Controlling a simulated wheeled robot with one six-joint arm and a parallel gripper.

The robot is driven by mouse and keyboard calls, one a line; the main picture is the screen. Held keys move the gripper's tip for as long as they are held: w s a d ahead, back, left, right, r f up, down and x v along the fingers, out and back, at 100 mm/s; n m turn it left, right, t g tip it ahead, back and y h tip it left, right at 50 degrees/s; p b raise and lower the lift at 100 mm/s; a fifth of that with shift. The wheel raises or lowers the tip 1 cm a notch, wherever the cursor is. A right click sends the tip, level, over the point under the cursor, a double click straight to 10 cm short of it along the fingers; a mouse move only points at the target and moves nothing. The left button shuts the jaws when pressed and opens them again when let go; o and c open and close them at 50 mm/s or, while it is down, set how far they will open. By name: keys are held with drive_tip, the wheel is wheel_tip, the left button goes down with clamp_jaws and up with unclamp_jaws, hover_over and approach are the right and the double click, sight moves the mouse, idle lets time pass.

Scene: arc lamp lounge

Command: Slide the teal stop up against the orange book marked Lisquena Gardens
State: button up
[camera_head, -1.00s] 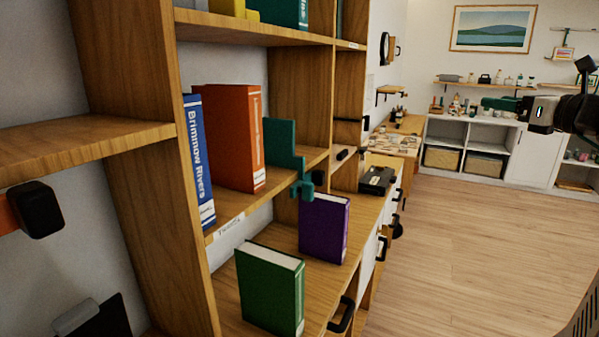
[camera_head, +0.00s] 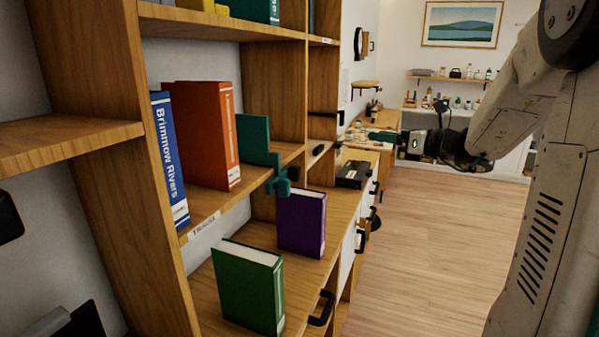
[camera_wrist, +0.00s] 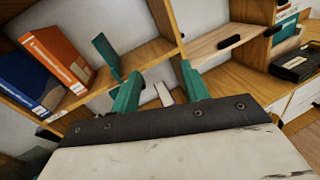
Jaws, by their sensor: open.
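The orange book (camera_head: 208,135) stands upright on the middle shelf, right of the blue book marked Brimmow Rivers (camera_head: 170,160). Its title is too small to read. The teal stop (camera_head: 254,138), an upright plate with a knob at the shelf's front edge, stands just right of it. In the wrist view a gap shows between the orange book (camera_wrist: 58,56) and the stop (camera_wrist: 106,54). My gripper (camera_head: 383,137) is open and empty, out in front and to the right of the shelf. Its teal fingers (camera_wrist: 160,88) show apart in the wrist view, with the stop beyond the left one.
A purple book (camera_head: 302,222) and a green book (camera_head: 250,286) stand on the lower surface beneath the shelf. A black box (camera_head: 353,174) lies further back. A wooden upright (camera_head: 283,85) closes the shelf's right side. The floor (camera_head: 430,240) on the right is clear.

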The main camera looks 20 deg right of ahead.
sight(300, 171)
drive_tip(key=w+a+f+n+g+y, duration=0.3)
drive_tip(key=w+a+f+n+y, duration=0.15)
drive_tip(key=a+f, duration=0.75)
drive_tip(key=shift+n+t+h, duration=0.25)
drive_tip(key=shift+t, duration=0.05)
drive_tip(key=x, duration=0.2)
drive_tip(key=r+x, duration=0.1)
drive_tip(key=x, duration=0.5)
drive_tip(key=shift+a+r, duration=0.25)
drive_tip(key=shift+r, duration=0.05)
clamp_jaws()
drive_tip(key=shift+s, duration=0.1)
